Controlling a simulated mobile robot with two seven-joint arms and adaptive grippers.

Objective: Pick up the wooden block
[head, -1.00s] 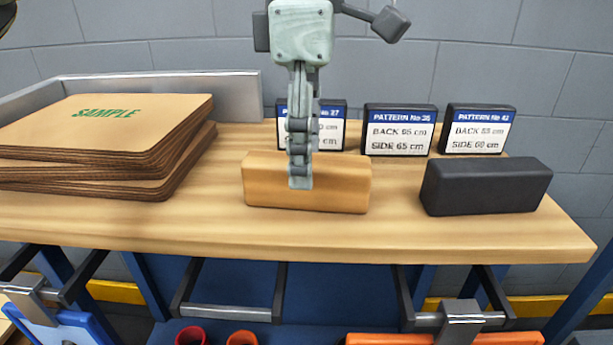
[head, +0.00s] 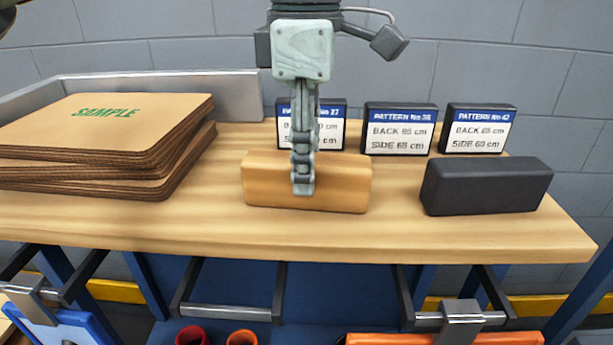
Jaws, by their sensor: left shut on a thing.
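The wooden block (head: 342,184) lies lengthwise on the wooden table, left of a dark block. My left gripper (head: 303,186) comes down from above at the block's middle, with one finger in front of its near face. The far finger is hidden behind the block and the near finger. The gripper is shut on the wooden block. The block appears to rest on the tabletop. My right gripper is not in view.
A dark block (head: 487,187) lies to the right. Pattern signs (head: 398,130) stand behind the block. A stack of brown SAMPLE boards (head: 100,125) lies at the left. The tabletop (head: 300,232) is clear in front.

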